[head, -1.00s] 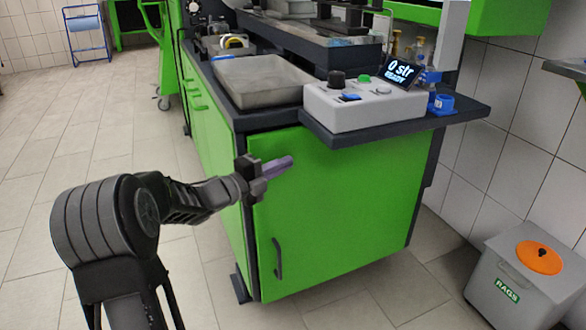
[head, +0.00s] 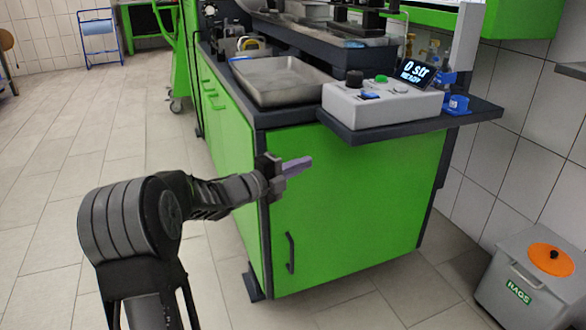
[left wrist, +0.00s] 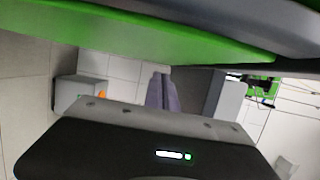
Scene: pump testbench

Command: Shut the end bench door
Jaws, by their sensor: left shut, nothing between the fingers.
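The end bench door (head: 355,215) is a green panel on the near end of the bench, with a dark vertical handle (head: 290,252) low on its left side. It looks flush with the bench end, though I cannot tell whether a small gap is left. My left gripper (head: 308,163) is shut and empty, in front of the door's upper left part; I cannot tell whether it touches the door. In the left wrist view its purple-grey fingers (left wrist: 162,92) are together, with a green surface above them. My right gripper is not in view.
A control box (head: 382,103) sits on a dark shelf (head: 420,124) that juts out above the door. A grey tray (head: 280,82) lies on the bench top. A grey rags bin (head: 530,290) stands at the lower right. Tiled floor is clear at left.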

